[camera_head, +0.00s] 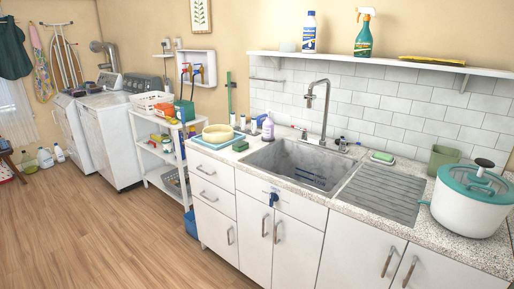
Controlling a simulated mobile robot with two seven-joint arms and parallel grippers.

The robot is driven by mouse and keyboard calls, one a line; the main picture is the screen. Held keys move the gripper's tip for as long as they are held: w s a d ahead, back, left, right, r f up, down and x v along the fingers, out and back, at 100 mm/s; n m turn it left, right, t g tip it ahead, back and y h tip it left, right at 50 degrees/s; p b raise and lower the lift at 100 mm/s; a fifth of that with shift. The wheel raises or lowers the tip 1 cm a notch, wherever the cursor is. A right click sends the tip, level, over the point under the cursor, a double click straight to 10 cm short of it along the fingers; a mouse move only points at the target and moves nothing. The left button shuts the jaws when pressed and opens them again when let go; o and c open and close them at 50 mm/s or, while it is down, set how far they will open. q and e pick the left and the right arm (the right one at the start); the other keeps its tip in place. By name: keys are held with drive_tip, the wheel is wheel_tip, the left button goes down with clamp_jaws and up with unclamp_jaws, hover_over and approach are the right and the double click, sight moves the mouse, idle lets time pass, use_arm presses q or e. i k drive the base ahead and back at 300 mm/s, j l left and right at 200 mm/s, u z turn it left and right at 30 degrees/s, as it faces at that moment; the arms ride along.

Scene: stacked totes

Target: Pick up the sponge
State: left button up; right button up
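A small green item with a pale edge (382,157), which looks like a sponge, lies at the back of the grey ribbed drainboard (382,193), right of the sink. Another small dark green item (240,146), possibly a sponge or scrubber, lies on the counter left of the sink. I cannot tell for certain which one is the sponge. Neither of my grippers is in view, and nothing of my arms shows.
The grey sink (299,160) with a tall faucet (325,105) lies between them. A white pot with a teal lid (470,200) and a green cup (442,158) stand on the right counter. A wall shelf (380,62) hangs above. Open wood floor (100,235) is at left.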

sight(240, 146)
drive_tip(key=i+j+z, duration=0.1)
drive_tip(key=z, duration=0.4)
drive_tip(key=i+j+z, duration=0.1)
drive_tip(key=z, duration=0.4)
drive_tip(key=i+j+z, duration=0.15)
drive_tip(key=j+z, duration=0.45)
drive_tip(key=j, duration=0.25)
drive_tip(key=i+j+z, duration=0.1)
drive_tip(key=j, duration=0.35)
drive_tip(key=i+j+z, duration=0.15)
drive_tip(key=j, duration=2.15)
drive_tip(key=i+z, duration=0.05)
drive_tip(key=i, duration=0.05)
